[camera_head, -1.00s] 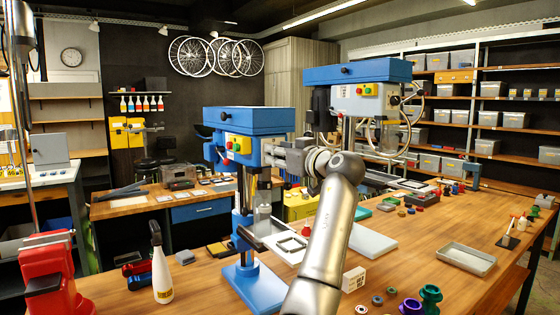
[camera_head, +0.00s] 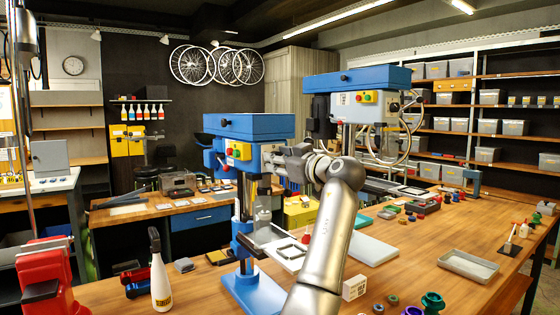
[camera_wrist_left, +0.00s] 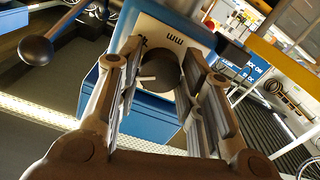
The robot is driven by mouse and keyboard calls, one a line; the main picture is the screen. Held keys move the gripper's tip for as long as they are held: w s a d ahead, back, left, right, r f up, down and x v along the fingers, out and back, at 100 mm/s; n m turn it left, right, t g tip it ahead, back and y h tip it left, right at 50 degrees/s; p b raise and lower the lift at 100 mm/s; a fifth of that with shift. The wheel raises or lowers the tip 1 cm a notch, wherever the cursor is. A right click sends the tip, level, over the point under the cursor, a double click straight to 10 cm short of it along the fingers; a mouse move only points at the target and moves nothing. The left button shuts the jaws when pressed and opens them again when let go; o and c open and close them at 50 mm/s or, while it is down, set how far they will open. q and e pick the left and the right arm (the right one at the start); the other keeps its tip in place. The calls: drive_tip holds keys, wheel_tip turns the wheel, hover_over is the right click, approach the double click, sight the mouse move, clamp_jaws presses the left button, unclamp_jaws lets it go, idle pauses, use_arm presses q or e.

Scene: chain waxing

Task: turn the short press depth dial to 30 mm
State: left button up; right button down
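The short press (camera_head: 243,128) is the blue drill press at the left front of the bench. My left gripper (camera_head: 290,160) is at the right side of its head; the dial is hidden there in the head view. In the left wrist view, a pale plate marked "mm" (camera_wrist_left: 172,36) carries a dark round dial (camera_wrist_left: 160,74). My left gripper (camera_wrist_left: 160,90) is open, with one finger on each side of the dial and visible space between them. I cannot tell whether a finger touches the dial. No scale value is legible. My right gripper is not in view.
A taller blue press (camera_head: 358,76) stands behind to the right. A white bottle (camera_head: 161,280) and a red vise-like tool (camera_head: 45,275) are at the left front. A metal tray (camera_head: 468,265) and several small coloured parts lie on the right of the bench (camera_head: 420,255).

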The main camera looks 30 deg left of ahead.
use_arm(q)
drive_tip(key=shift+o, duration=0.2)
drive_tip(key=shift+d, duration=0.1)
drive_tip(key=v, duration=1.2)
